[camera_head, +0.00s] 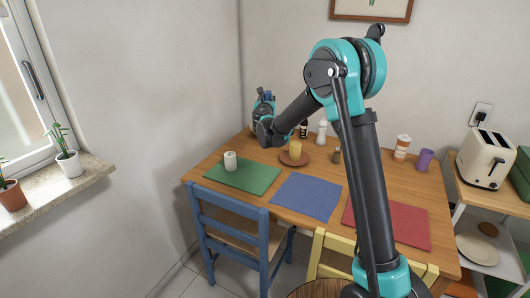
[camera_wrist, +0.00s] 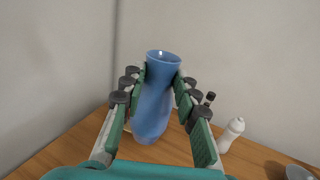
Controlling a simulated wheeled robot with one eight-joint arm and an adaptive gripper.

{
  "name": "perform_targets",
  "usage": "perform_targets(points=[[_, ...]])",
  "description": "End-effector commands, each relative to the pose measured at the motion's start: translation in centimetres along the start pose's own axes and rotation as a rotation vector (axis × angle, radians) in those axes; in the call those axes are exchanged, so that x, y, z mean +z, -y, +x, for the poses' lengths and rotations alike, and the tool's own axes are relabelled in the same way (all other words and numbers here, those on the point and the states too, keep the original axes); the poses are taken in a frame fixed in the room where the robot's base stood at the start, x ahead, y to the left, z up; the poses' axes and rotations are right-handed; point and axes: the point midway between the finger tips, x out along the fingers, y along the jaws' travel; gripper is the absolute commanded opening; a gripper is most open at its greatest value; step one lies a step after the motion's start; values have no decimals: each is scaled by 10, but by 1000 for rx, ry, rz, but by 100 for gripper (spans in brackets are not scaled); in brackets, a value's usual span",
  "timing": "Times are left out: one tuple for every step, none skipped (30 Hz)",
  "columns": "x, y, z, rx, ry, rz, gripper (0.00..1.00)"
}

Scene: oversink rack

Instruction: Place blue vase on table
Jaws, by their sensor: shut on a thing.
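The blue vase (camera_wrist: 154,105) is upright, slightly tilted, between the two green-padded fingers of my gripper (camera_wrist: 158,90) in the wrist view. The fingers are shut on its sides. In the head view my gripper (camera_head: 264,106) is over the back left corner of the wooden table (camera_head: 216,164), and only a bit of blue shows between its fingers. The tabletop also shows behind the vase in the wrist view (camera_wrist: 65,150). The vase's base is low near the tabletop, but I cannot tell whether it touches.
A candle (camera_head: 230,160) stands on a green mat (camera_head: 250,179). A yellow glass (camera_head: 295,148) sits on a brown plate (camera_head: 294,160). A white bottle (camera_head: 322,132) is behind it. A blue mat (camera_head: 306,197) and red mat (camera_head: 410,226) lie in front. A purple cup (camera_head: 424,160) stands right.

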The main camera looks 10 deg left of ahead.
Motion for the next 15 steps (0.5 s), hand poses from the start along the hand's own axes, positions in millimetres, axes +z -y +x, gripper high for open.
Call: perform_targets(points=[[3,-8,-1,3,0,-1,0],[3,-10,-2,2,0,-1,0],[2,-12,-2,1,0,-1,0],[-1,-13,-2,1,0,-1,0],[-5,-13,-1,0,0,-1,0],[-12,-14,-1,0,0,-1,0],[-18,-13,-1,0,0,-1,0],[-25,-13,-1,0,0,-1,0],[-35,-13,-1,0,0,-1,0],[-42,-13,-1,1,0,-1,0],[-50,-13,-1,1,0,-1,0],[-60,-13,-1,1,0,-1,0],[-67,-13,-1,1,0,-1,0],[-74,-13,-1,1,0,-1,0],[-84,-13,-1,1,0,-1,0]])
